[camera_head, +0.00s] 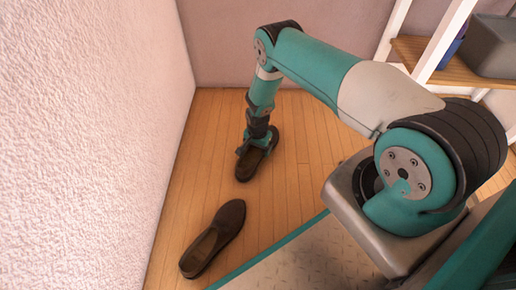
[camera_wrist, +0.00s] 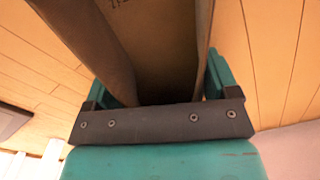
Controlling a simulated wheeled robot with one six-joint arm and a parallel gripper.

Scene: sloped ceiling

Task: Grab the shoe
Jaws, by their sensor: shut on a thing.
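Two dark brown slip-on shoes are on the wooden floor in the head view. The farther shoe (camera_head: 247,167) is at my gripper (camera_head: 256,147), which reaches down onto it from above. In the wrist view the shoe (camera_wrist: 155,45) fills the space between my gripper's teal fingers (camera_wrist: 160,88), with its sides and tan insole showing. My gripper is shut on this shoe. I cannot tell whether the shoe is touching the floor. The nearer shoe (camera_head: 213,238) lies apart from my gripper, closer to me.
A textured white wall (camera_head: 90,130) runs along the left, and a back wall (camera_head: 225,45) closes the far end. A shelf with white posts (camera_head: 436,45) and a grey bin (camera_head: 492,47) stands at the upper right. Bare wooden floor (camera_head: 305,125) lies right of the shoe.

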